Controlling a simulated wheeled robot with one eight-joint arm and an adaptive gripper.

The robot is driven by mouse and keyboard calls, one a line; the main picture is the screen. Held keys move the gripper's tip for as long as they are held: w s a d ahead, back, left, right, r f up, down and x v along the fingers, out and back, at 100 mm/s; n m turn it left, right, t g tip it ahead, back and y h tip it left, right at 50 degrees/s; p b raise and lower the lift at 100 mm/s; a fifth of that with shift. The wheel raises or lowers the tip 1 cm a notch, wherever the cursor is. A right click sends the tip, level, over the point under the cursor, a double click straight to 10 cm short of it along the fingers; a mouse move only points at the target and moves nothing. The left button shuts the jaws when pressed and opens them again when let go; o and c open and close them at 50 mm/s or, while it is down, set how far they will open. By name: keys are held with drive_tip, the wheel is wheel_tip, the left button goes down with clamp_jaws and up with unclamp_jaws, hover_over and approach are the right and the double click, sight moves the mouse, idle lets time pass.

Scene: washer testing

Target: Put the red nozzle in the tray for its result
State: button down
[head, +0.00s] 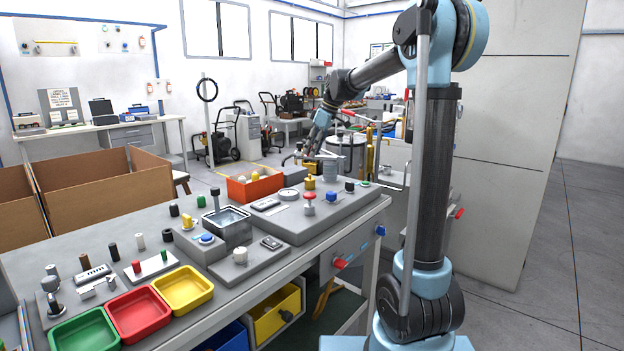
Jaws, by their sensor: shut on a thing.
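My gripper (305,154) is above the back right of the bench, over a grey test block. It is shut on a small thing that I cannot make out. A green tray (62,341), a red tray (117,303) and a yellow tray (208,284) lie in a row along the bench's front left. They look empty.
A metal water basin (244,232) stands mid-bench. An orange bin (232,192) is at the back. A red-topped knob (309,197) and several coloured nozzles stand on the grey block (337,211). Loose nozzles and small fixtures crowd the left. Cardboard boxes (103,190) stand behind.

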sight(312, 179)
drive_tip(key=shift+s+a+f, duration=0.1)
drive_tip(key=shift+s+f, duration=0.05)
drive_tip(key=shift+f, duration=4.2)
drive_tip(key=c, duration=1.3)
unclamp_jaws()
drive_tip(key=shift+f, duration=0.15)
drive_tip(key=v, duration=1.7)
drive_tip(key=shift+w, duration=0.2)
